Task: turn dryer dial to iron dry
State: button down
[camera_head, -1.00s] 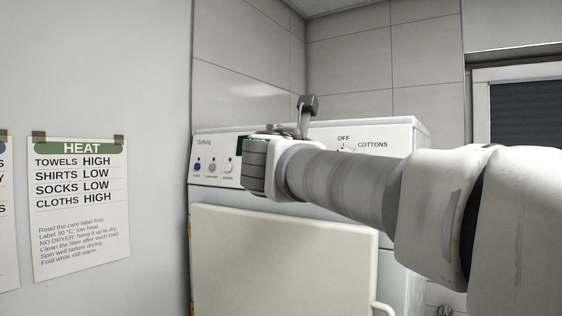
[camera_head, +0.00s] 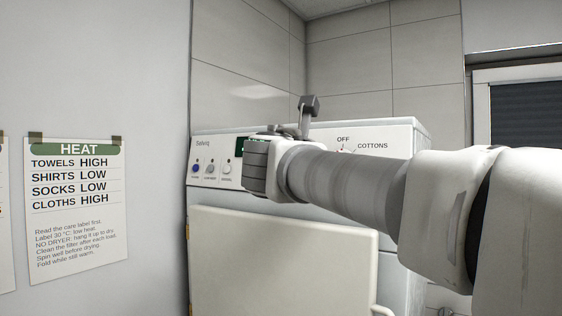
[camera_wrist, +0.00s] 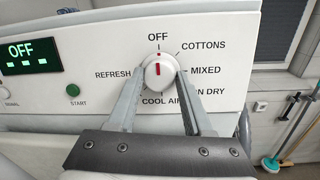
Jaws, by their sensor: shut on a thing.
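The dryer dial (camera_wrist: 159,72) is a white round knob with a red pointer mark, seen in the wrist view. The mark points up, roughly at OFF. The labels around it read OFF, COTTONS, MIXED, COOL AIR and REFRESH. The iron dry label (camera_wrist: 210,92) at lower right is partly covered by my right finger, leaving "N DRY". My gripper (camera_wrist: 160,75) is shut on the dial, one finger on each side. In the head view my arm hides most of the dial; the OFF and COTTONS labels on the dryer panel (camera_head: 400,132) show above it.
The display (camera_wrist: 27,53) reads OFF. A green START button (camera_wrist: 73,90) sits below it. The dryer's pale door (camera_head: 280,255) is below the panel. A HEAT notice (camera_head: 78,210) hangs on the left wall. Brushes or mops (camera_wrist: 280,160) stand at the right.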

jog(key=shift+m+b, duration=0.3)
jog(key=shift+m, duration=0.1)
jog(key=shift+w+a+r+m+g+h+b, duration=0.15)
jog(key=shift+m+g+b, duration=0.65)
jog(key=shift+m, duration=3.85)
jog(key=shift+m+g+h+b, duration=0.25)
jog(key=shift+m+g+b, duration=0.45)
jog(key=shift+m, duration=4)
jog(key=shift+w+a+r+m+g+h+b, duration=0.15)
jog(key=shift+m+g+b, duration=0.65)
jog(key=shift+m, duration=3.85)
jog(key=shift+s+d+f, duration=0.1)
